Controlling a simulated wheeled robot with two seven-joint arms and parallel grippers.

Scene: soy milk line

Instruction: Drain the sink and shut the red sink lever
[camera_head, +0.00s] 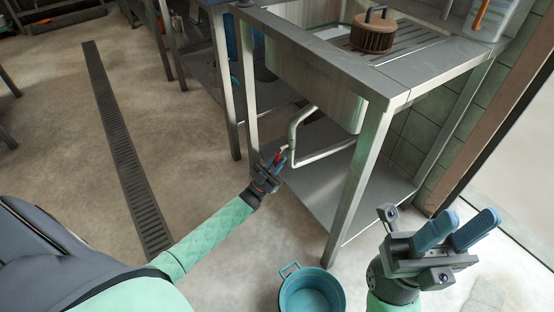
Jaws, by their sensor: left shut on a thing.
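The metal sink (322,75) is set in a steel stand, with a bent drain pipe (294,128) below its basin. The small red sink lever (281,153) shows at the lower end of that pipe. My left gripper (277,159) is at the lever and shut on it, with its fingers covering part of it. My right gripper (456,232) is at the lower right, away from the sink, with its two blue fingers apart and nothing between them. The water level inside the basin cannot be seen.
A teal pot (312,293) stands on the floor in front of the stand. A brown round strainer with a handle (373,31) sits on the sink top. A steel leg (358,183) stands between my grippers. A floor drain grate (124,150) runs along the left; the floor around it is clear.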

